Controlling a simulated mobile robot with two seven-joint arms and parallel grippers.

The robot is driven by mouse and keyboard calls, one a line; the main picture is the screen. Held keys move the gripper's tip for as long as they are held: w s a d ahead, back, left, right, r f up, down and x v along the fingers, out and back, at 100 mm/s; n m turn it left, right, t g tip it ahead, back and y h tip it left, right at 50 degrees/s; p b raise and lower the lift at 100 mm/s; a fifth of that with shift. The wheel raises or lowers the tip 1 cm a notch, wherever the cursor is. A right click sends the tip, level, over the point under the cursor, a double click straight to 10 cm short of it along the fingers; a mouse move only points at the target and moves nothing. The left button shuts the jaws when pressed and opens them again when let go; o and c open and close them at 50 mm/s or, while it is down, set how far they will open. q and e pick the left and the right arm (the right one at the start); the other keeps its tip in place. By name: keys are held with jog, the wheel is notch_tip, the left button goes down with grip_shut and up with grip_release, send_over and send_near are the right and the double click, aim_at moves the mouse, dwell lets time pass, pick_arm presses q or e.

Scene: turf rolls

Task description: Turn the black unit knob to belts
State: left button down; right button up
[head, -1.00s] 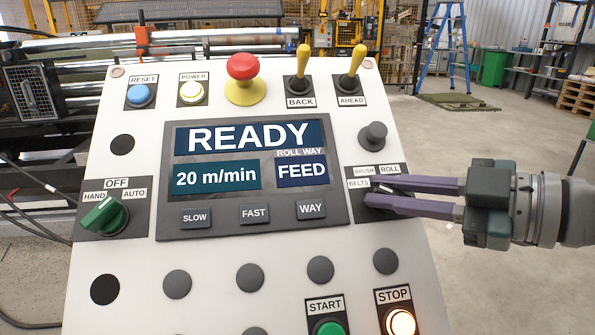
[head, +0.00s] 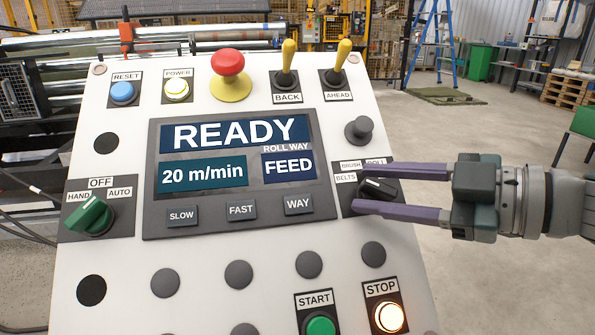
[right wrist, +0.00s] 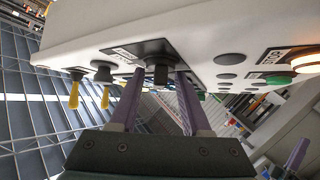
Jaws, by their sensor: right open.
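The black unit knob (head: 378,188) sits on a dark plate at the right of the sloping panel, with the labels BELTS at its left, BRUSH above and ROLL at its upper right. Its white mark points to the upper left, toward the BELTS side. My right gripper (head: 360,188) is open, with one purple finger above the knob and one below it. In the right wrist view, the knob (right wrist: 157,72) stands between the two fingers with gaps at its sides. A purple finger, seemingly of my left gripper (right wrist: 295,155), shows at the lower right there; its opening is unclear.
The screen (head: 240,160) reads READY, 20 m/min and FEED. A green HAND/AUTO knob (head: 90,215) is at the left. The STOP button (head: 389,317) is lit below. Open floor lies right.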

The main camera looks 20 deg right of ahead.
jog(key=p+v, duration=0.2)
jog(key=v, duration=0.7)
jog(key=shift+s+d+p, duration=0.25)
jog(key=shift+s+p, duration=0.1)
